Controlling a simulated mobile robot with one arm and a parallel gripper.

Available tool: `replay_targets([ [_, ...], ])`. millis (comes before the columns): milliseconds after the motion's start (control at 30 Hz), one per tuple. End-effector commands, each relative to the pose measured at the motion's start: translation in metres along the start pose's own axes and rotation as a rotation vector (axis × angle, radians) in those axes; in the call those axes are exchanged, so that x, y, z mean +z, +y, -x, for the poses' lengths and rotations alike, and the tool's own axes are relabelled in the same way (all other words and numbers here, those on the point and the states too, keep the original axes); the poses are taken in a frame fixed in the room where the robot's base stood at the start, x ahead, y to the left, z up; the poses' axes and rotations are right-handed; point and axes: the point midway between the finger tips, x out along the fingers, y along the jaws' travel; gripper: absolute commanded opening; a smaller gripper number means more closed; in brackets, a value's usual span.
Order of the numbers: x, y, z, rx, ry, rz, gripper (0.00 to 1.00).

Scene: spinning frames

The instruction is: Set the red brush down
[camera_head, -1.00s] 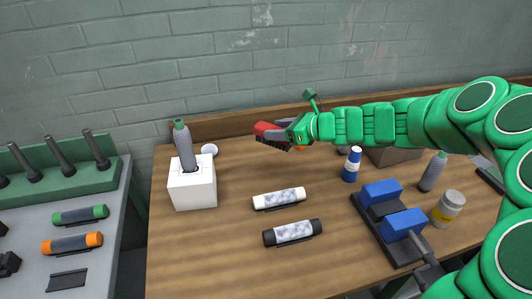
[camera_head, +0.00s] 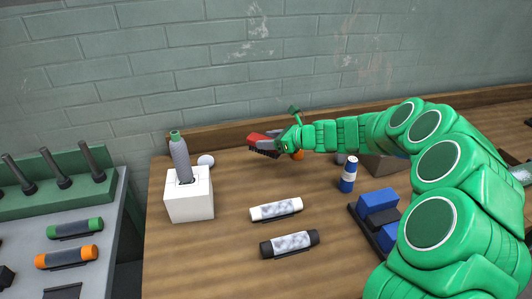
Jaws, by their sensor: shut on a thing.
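My gripper (camera_head: 277,143) is at the end of my green arm, over the back part of the wooden table (camera_head: 190,258). It is shut on the red brush (camera_head: 262,138), which has dark bristles on its underside. The brush points left, near the back ledge of the table. I cannot tell whether its bristles touch the table. The gripper fingers hide part of the brush.
A white box (camera_head: 189,202) with a grey bottle (camera_head: 180,158) stands at the left. A white roll (camera_head: 276,210) and a black roll (camera_head: 289,244) lie in front. A blue bottle (camera_head: 348,174) stands right.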

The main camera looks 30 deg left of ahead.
Motion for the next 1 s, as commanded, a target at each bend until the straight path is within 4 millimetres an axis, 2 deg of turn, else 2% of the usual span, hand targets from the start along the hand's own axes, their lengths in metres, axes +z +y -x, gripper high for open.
replay_targets([
  [500,-0.035,-0.031,-0.043,0.001,0.002,0.0,0.2],
  [867,-0.042,-0.038,-0.052,0.0,0.0,-0.001,0.2],
  [1000,-0.056,-0.039,-0.059,0.001,0.002,-0.004,0.2],
])
